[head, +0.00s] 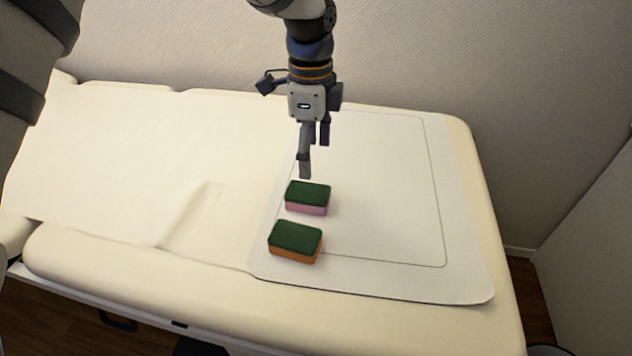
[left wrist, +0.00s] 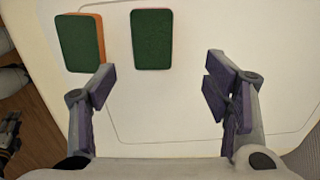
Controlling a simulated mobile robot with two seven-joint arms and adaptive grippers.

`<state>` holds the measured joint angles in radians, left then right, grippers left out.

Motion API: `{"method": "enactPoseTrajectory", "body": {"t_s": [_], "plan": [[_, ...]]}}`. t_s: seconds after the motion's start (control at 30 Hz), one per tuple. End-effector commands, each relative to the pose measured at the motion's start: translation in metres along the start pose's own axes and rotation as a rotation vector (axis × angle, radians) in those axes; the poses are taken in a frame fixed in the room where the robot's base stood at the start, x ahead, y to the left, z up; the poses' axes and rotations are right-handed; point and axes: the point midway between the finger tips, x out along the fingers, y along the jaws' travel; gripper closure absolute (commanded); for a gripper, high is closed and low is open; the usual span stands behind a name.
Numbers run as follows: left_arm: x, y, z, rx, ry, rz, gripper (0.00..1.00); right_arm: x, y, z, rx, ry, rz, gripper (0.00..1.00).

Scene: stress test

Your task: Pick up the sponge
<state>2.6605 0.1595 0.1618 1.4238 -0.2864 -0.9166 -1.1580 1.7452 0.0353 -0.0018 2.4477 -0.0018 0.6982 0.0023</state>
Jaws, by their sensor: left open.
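Two sponges lie green side up on a white mat (head: 385,280). The pink sponge (head: 307,198) with its dark green top is the farther one in the head view. The orange sponge (head: 295,242), also green on top, lies nearer the front edge. My left gripper (head: 313,160) is open and empty, above the mat just behind the pink sponge. In the left wrist view, the pink sponge (left wrist: 152,40) is ahead of the gap between the open fingers (left wrist: 163,88), and the orange sponge (left wrist: 80,43) is ahead of the left finger.
The mat lies on a cream padded table (head: 180,275). A white sheet (head: 110,160) covers the table's left part, with a raised fold near the mat. A wall stands behind, and a pale panel (head: 590,240) is at the right. The mat's right half is clear.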

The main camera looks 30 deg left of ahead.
Motion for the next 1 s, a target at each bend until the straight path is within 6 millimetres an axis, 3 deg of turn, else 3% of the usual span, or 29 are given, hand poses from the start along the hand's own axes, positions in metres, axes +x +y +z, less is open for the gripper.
{"method": "enactPoseTrajectory", "body": {"t_s": [0.1, 0.27, 0.5, 0.77, 0.97, 1.0], "plan": [[0.031, 0.002, 0.0, 0.0, -0.003, 0.008, 0.3, 0.004, 0.0, 0.002, 0.0, -0.01, 0.001, 0.6], [0.049, 0.003, 0.001, 0.0, -0.003, 0.006, 0.3, 0.005, 0.0, 0.002, 0.0, -0.01, 0.001, 0.6], [0.092, 0.009, 0.001, 0.0, -0.002, 0.005, 0.3, 0.006, 0.0, 0.002, 0.0, -0.012, 0.001, 0.6], [0.096, 0.008, 0.001, 0.0, -0.001, 0.001, 0.3, 0.006, 0.0, 0.002, 0.0, -0.012, 0.001, 0.6], [0.096, 0.009, 0.001, 0.0, -0.001, 0.002, 0.63, 0.006, 0.0, 0.002, 0.0, -0.012, 0.001, 0.6], [0.096, 0.009, 0.001, 0.0, -0.001, 0.002, 0.63, 0.006, 0.0, 0.002, 0.0, -0.012, 0.001, 0.6]]}}
